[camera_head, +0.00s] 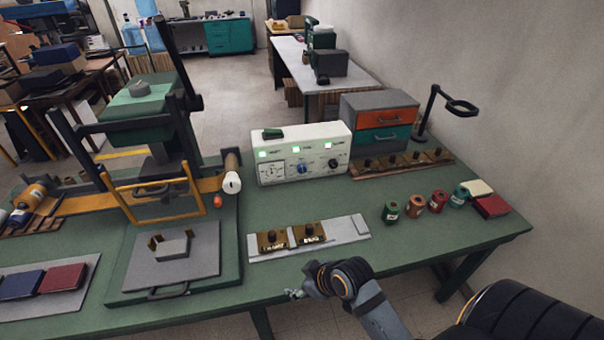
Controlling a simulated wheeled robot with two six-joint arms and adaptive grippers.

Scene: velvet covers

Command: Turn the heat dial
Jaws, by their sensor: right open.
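A white control box (305,142) stands at the back of the green bench. Its front carries a round gauge (270,171), a blue dial (302,168), a black dial (333,163) and several lit green displays. The labels are too small to read, so I cannot tell which dial is the heat dial. My right gripper (296,294) is at the bench's front edge, well in front of the box and apart from both dials. It is small in view, open, with nothing seen in it. My left gripper is out of view.
A green press (140,105) with an orange handle frame stands left of the box. A metal plate (347,228) with brass type blocks lies between my right gripper and the box. Thread spools (437,201) and a drawer unit (380,120) are at the right.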

